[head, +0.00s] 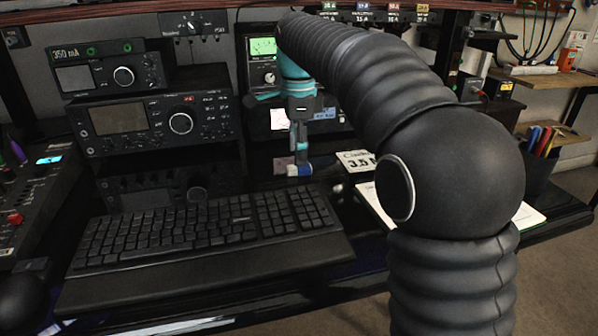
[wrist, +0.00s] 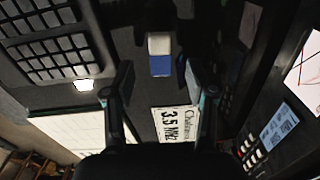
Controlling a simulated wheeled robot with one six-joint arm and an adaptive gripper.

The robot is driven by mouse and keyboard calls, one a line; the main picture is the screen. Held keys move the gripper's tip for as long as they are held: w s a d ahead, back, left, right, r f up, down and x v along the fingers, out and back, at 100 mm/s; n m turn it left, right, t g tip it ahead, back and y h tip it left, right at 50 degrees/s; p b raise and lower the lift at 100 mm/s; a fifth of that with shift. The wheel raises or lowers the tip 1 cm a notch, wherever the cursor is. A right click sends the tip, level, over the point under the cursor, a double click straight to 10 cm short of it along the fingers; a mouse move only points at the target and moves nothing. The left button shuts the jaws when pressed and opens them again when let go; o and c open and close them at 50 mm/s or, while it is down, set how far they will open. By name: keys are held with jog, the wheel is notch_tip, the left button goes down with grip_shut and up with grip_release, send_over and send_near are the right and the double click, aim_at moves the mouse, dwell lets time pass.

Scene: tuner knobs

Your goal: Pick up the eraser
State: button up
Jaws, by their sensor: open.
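The eraser is a small block, half white and half blue. In the wrist view the eraser (wrist: 159,64) lies on the dark desk, just beyond and between my fingertips. In the head view the eraser (head: 301,171) shows behind the keyboard, right under my gripper (head: 300,155). My gripper points down and is open, with nothing between its fingers. In the wrist view one finger of my gripper (wrist: 158,82) stands on each side, with the eraser apart from both.
A keyboard (head: 215,235) lies in front of the eraser. A "3.5 MHz" card (head: 357,163) and a white paper pad (head: 525,215) lie to the right. Radio units (head: 155,122) stand to the left. A pen cup (head: 541,172) stands far right. My arm hides part of the desk.

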aim_at(299, 170)
jog(key=shift+d+f, duration=0.1)
jog(key=shift+f, duration=1.7)
grip_shut()
